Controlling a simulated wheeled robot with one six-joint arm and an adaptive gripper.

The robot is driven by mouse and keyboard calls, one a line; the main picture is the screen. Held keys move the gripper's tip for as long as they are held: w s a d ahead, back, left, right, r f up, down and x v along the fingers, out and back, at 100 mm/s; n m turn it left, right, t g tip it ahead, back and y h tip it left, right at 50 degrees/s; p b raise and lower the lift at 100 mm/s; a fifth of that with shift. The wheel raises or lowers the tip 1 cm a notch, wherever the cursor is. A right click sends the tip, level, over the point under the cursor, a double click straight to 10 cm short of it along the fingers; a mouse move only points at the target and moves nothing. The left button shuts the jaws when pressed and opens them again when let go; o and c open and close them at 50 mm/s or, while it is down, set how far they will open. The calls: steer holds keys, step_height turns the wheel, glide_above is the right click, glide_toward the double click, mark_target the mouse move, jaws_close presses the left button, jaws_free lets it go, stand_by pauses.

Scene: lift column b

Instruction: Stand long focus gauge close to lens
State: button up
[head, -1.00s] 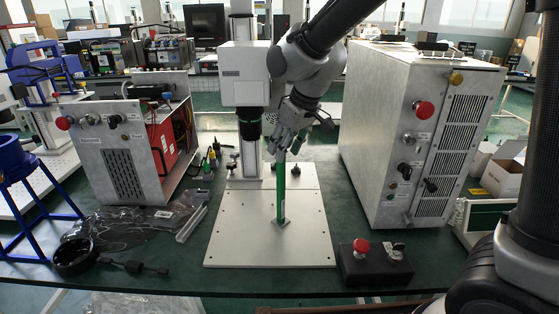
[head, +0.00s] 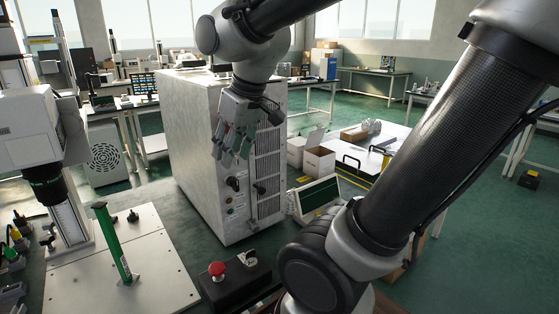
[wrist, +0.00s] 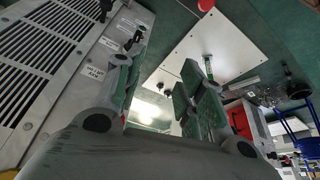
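The long focus gauge (head: 112,241) is a green bar on a small grey foot. It stands on the white base plate (head: 160,258), in front and to the right of the dark lens (head: 46,183) under the white camera head (head: 28,130). A gap shows between gauge and lens in the picture. The gauge also shows in the wrist view (wrist: 208,67), beyond the fingers. My gripper (head: 232,152) is away from the gauge, in front of the grey cabinet. In the wrist view its two green-padded fingers (wrist: 162,88) are apart with nothing held between them.
The grey cabinet (head: 200,150), with knobs on its front, stands right of the plate, close to my gripper. A black box with a red button (head: 217,269) sits in front of it. Pens or small tools (head: 14,243) lie left of the plate.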

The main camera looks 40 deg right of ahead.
steer(key=s+d+f+m+h, duration=0.1)
steer(key=s+d+m, duration=0.1)
steer(key=s+d, duration=0.4)
steer(key=s, duration=0.3)
steer(key=shift+d+f+m, duration=0.2)
steer(key=shift+f+m, duration=0.05)
steer(key=shift+m, duration=0.15)
stand_by(1.4)
